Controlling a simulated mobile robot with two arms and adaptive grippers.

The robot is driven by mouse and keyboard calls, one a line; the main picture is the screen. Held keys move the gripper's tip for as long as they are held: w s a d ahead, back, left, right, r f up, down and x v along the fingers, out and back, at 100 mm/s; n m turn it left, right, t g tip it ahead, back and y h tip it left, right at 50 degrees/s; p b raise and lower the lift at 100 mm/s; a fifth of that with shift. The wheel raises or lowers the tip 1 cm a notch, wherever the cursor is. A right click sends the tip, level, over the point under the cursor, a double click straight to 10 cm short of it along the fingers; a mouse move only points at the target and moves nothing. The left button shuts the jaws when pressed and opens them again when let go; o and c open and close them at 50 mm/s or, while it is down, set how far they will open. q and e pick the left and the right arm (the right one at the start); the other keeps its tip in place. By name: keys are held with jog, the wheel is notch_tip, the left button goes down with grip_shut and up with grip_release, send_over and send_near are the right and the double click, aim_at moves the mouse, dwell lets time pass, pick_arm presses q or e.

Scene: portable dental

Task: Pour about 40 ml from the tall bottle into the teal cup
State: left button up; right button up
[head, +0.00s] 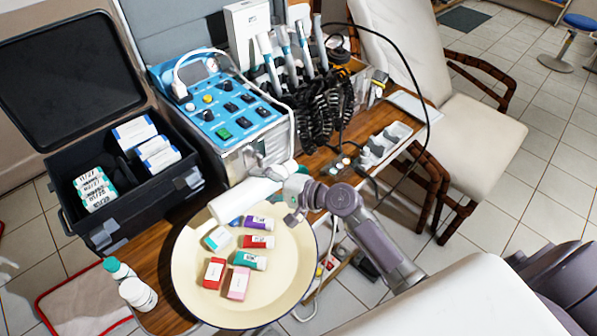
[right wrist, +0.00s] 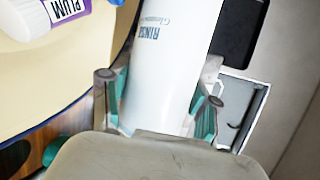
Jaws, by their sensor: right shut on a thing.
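The tall bottle is white. In the right wrist view the bottle (right wrist: 172,60) shows blue "RINSE" lettering between the two fingers of the gripper (right wrist: 160,88). I cannot make out a teal cup in either view; the bottle and gripper hide part of the tray's far side. No liquid shows. My left gripper is not in view.
Several small labelled containers, such as a red one (head: 214,273), lie on the tray. A teal-capped bottle (head: 118,268) and a white jar (head: 138,294) stand left of it. The blue-topped dental unit (head: 222,112) and open black case (head: 125,205) stand behind.

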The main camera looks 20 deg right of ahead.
dwell(0.3)
notch_tip(320, 180, up, 3)
jog(key=n+h+p, duration=0.1)
jog(key=n+p, duration=0.1)
jog(key=p, duration=0.3)
jog(key=shift+a+n+h+p, duration=0.1)
jog(key=shift+n+h+p, duration=0.2)
jog(key=shift+h, duration=0.1)
jog(key=shift+f, duration=0.15)
jog(key=shift+w+d+r+n+h+p, duration=0.1)
jog(key=shift+d+r+n+h+p, duration=0.2)
jog(key=shift+p, duration=0.55)
jog(key=shift+a, duration=0.1)
dwell(0.4)
